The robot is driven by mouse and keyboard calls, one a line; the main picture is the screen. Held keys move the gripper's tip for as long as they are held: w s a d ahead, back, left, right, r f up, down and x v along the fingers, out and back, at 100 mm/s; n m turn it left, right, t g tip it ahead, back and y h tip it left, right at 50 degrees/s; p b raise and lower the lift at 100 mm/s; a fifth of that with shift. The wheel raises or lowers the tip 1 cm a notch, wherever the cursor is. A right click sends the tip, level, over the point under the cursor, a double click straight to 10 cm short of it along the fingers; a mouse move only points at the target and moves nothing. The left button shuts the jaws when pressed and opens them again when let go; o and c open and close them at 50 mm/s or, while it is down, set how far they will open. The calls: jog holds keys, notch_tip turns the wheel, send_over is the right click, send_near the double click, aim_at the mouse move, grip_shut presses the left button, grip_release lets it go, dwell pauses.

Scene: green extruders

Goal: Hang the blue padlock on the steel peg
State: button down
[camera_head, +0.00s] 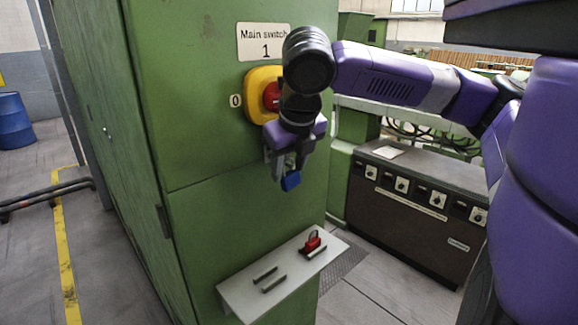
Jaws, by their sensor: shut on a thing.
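The blue padlock (291,182) hangs at the tip of my gripper (286,165), which is shut on it. The padlock is in front of the green cabinet face, below the yellow and red main switch and well above the shelf. Its shackle is mostly hidden by the fingers. I cannot make out the steel peg; my gripper and wrist cover part of the cabinet face around the switch.
The red switch knob (271,96) on its yellow plate (262,78) is partly behind my wrist. A pale shelf (240,292) below carries a red padlock (313,241) and dark holder strips (270,280). A brown control console (410,205) stands at right.

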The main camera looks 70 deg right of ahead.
jog(key=c, duration=0.7)
grip_release()
jog(key=shift+r, duration=0.1)
jog(key=b+v, duration=0.1)
jog(key=v, duration=0.6)
jog(key=shift+s+a+r, duration=0.15)
jog(key=shift+a+r, duration=0.05)
jog(key=shift+r, duration=0.1)
